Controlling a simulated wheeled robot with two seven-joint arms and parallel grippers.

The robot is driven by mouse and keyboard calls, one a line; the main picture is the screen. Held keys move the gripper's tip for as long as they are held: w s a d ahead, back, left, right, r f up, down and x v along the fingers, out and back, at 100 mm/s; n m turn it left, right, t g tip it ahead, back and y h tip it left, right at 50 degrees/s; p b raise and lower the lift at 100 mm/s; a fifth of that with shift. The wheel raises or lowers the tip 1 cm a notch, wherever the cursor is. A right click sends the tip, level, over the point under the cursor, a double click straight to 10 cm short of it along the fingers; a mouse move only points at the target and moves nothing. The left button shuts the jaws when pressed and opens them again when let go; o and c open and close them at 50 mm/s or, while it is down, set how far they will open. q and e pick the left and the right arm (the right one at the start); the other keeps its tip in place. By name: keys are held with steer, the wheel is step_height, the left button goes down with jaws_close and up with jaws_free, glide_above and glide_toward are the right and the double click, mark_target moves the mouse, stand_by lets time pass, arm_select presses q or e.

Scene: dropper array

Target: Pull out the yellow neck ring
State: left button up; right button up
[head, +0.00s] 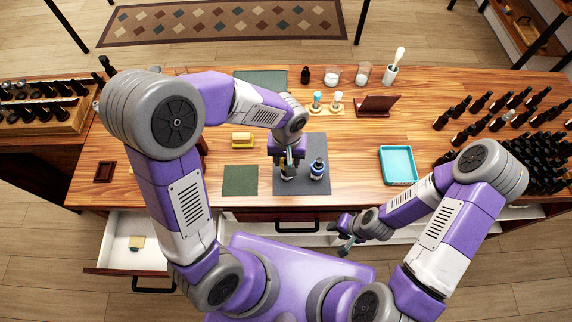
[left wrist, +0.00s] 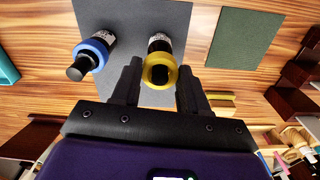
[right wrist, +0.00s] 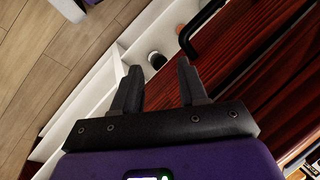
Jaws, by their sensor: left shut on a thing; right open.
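In the left wrist view the yellow neck ring (left wrist: 160,72) sits around the dark top of a small bottle (left wrist: 160,44) with a white label. My left gripper (left wrist: 158,78) has one finger on each side of the yellow ring and is shut on it. In the head view my left gripper (head: 287,172) is over the grey mat (head: 302,146) and hides most of that bottle. A second bottle with a blue neck ring (left wrist: 92,54) stands beside it; it also shows in the head view (head: 318,168). My right gripper (head: 345,243) is open and empty, in front of the table's edge.
A green mat (head: 240,181) and a yellow block (head: 242,140) lie left of the grey mat. A teal tray (head: 398,165) is to the right. Bottles stand in rows at far right. An open drawer (head: 118,228) is at lower left.

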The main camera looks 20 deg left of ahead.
arm_select(q)
steer(key=shift+r+p, duration=2.45)
steer(key=shift+r, duration=0.95)
steer(key=shift+f, duration=0.1)
